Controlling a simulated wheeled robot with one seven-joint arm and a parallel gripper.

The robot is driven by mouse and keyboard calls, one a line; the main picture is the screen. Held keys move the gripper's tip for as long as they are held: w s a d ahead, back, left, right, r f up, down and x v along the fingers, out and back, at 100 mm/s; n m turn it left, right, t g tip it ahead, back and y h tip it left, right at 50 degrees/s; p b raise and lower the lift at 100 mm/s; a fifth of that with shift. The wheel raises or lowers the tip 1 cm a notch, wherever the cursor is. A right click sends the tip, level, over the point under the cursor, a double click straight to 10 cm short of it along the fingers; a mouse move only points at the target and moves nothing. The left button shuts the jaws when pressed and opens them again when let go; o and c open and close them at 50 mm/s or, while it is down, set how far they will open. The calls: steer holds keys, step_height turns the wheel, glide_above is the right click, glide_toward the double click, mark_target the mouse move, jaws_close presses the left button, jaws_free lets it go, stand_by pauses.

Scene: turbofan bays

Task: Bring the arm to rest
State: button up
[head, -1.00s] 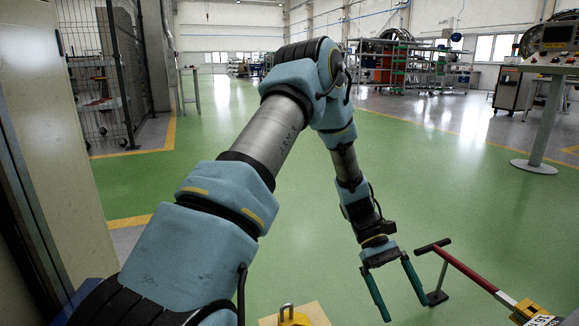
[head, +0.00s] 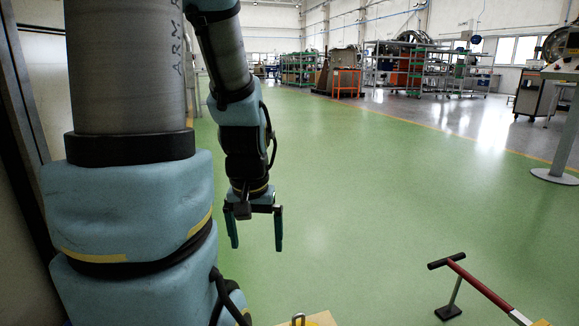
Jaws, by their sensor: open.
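My arm stands on the left of the head view, its links upright and close to the camera. My gripper (head: 255,232) hangs from it, pointing down over the green floor. Its two dark green fingers are apart, with only floor showing between them. It touches nothing that I can see.
A red bar with a black T-handle (head: 478,283) is at the lower right, apart from my gripper. A grey pedestal (head: 560,150) stands at right. Shelving (head: 400,68) is far back. The middle floor is clear.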

step_height(320, 180, up, 37)
steer(key=p, duration=3.5)
steer(key=shift+f, duration=0.15)
steer(key=shift+c, duration=0.3)
